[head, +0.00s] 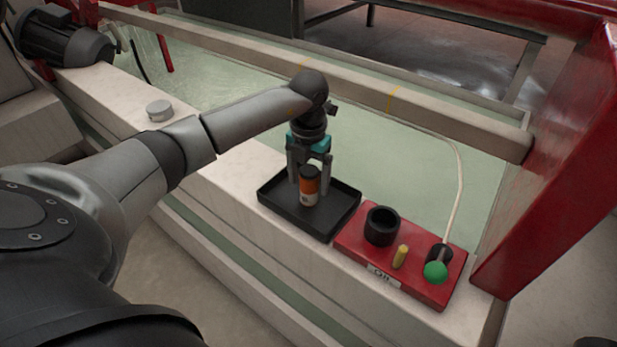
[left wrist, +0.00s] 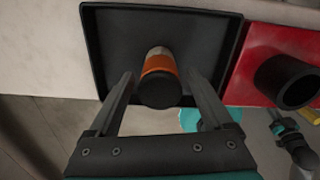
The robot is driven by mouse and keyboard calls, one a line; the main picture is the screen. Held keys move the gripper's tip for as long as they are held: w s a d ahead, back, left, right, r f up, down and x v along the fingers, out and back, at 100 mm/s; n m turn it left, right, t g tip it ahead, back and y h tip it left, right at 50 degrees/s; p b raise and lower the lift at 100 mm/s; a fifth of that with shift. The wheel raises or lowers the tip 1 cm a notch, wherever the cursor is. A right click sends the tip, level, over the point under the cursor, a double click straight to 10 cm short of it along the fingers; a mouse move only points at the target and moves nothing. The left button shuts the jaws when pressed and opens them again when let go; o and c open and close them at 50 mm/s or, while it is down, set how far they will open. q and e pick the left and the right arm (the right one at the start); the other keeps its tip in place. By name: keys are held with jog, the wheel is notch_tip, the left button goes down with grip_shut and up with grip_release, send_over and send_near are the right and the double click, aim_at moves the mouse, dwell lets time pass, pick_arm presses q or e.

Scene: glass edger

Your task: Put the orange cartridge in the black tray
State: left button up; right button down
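The orange cartridge (head: 309,187) has a black cap and a pale lower end. It stands about upright inside the black tray (head: 280,212), and its lower end appears to rest on the tray floor. My left gripper (head: 310,189) points down over the tray with one finger on each side of the cartridge. In the left wrist view the gripper (left wrist: 160,80) is open, with gaps between its fingers and the cartridge (left wrist: 158,64). The tray (left wrist: 110,35) holds nothing else that I can see. My right gripper is not in view.
A red box (head: 350,242) beside the tray carries a black cup (head: 382,226), a yellow peg (head: 400,256) and a green-knobbed lever (head: 436,271). A round grey disc (head: 159,110) lies on the ledge at the left. A red post (head: 560,170) rises at the right.

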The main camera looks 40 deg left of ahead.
pick_arm(q)
jog(key=shift+r, duration=0.25)
notch_tip(320, 180, up, 11)
jog(key=p, duration=0.4)
jog(key=shift+f, duration=0.15)
jog(key=shift+r, duration=0.6)
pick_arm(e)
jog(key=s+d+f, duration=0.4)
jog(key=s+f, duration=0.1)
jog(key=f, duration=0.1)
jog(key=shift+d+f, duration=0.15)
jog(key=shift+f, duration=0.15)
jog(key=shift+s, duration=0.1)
